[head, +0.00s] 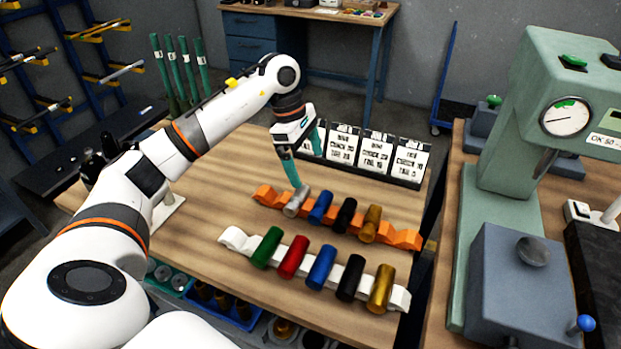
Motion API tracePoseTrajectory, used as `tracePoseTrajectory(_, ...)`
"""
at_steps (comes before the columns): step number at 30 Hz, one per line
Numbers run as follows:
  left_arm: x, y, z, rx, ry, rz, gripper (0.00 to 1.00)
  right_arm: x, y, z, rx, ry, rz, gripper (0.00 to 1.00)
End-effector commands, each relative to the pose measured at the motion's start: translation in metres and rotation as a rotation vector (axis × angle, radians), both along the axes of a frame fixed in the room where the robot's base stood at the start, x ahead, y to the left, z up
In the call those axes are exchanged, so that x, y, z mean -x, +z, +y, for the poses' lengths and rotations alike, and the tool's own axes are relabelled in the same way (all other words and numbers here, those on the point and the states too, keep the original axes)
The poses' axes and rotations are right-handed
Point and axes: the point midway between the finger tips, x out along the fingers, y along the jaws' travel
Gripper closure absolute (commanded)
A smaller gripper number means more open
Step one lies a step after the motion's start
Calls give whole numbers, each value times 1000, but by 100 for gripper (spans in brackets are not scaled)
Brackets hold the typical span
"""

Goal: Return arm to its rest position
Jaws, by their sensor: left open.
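My left arm reaches in from the left over the wooden table. My left gripper (306,162) is open, with its teal fingers pointing down; one fingertip is just above or beside the silver cylinder (296,203). I cannot tell whether it touches. The silver cylinder lies in the orange rack (267,197) with a blue (321,208), a black (345,215) and a brass cylinder (370,223). Nothing shows between the fingers. My right gripper is not in view.
A white rack (234,238) with several coloured cylinders lies in front. Label cards (375,155) stand behind the orange rack. A green press (530,120) stands on the right bench. Bins (235,308) sit below the table's front edge.

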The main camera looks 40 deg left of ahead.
Motion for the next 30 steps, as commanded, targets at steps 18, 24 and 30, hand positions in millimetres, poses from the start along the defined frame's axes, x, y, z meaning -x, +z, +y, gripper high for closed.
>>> tracePoseTrajectory(18,1,8,2,0,1,1,0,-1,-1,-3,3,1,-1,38)
tracePoseTrajectory(24,1,26,2,0,1,0,0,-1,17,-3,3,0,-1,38)
tracePoseTrajectory(30,0,63,2,0,1,0,0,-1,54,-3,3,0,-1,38)
